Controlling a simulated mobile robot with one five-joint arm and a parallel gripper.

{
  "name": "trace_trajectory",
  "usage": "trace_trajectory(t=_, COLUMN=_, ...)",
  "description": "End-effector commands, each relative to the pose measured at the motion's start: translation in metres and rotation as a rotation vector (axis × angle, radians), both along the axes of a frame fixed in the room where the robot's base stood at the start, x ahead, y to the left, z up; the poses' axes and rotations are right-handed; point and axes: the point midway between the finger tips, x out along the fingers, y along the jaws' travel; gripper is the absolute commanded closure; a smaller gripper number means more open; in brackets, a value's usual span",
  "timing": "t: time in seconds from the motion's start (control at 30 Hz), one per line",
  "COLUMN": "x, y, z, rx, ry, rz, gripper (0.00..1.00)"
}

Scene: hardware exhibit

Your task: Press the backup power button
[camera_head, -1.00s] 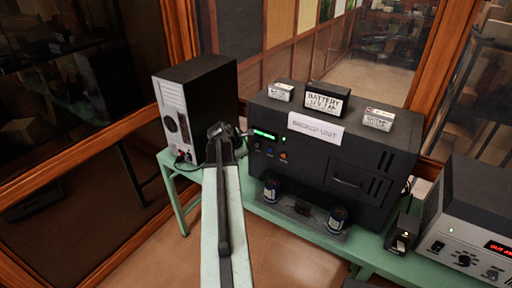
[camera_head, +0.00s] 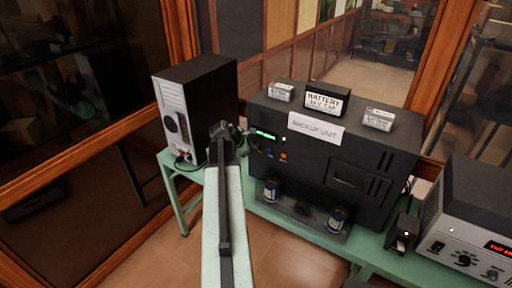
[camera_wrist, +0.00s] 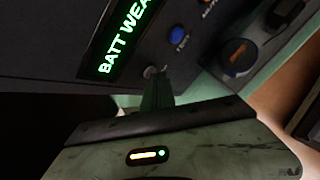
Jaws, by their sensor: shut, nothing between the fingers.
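The black backup unit (camera_head: 365,155) stands on the green table, with a paper label reading "BACKUP UNIT" (camera_head: 314,129). Its green display (camera_head: 265,134) reads "BATT WEA…" in the wrist view (camera_wrist: 125,40). Beside the display are a small silvery button (camera_wrist: 150,72), a blue button (camera_wrist: 177,34) and an orange button (camera_wrist: 207,3). My gripper (camera_head: 243,133) is shut and empty at the panel's left side. In the wrist view its fingertips (camera_wrist: 157,80) are at the silvery button and partly cover it. I cannot tell whether they touch. That button's label is hidden.
A black-and-white computer case (camera_head: 195,105) stands close left of my gripper. Battery boxes (camera_head: 328,99) sit on the unit. Dark blue canisters (camera_head: 336,219) stand on a tray in front. A device with a red display (camera_head: 470,230) is at right.

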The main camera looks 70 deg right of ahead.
Motion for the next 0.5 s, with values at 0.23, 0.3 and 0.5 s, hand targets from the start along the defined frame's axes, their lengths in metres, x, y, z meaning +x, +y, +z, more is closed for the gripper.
trace_trajectory(t=0.23, x=0.0, y=-0.001, z=0.0, rx=0.0, ry=0.0, rz=0.0, gripper=1.0)
trace_trajectory(t=0.3, x=0.0, y=0.001, z=0.0, rx=0.0, ry=0.0, rz=0.0, gripper=1.0)
trace_trajectory(t=0.5, x=0.003, y=0.009, z=0.0, rx=0.0, ry=0.001, rz=0.001, gripper=1.0)
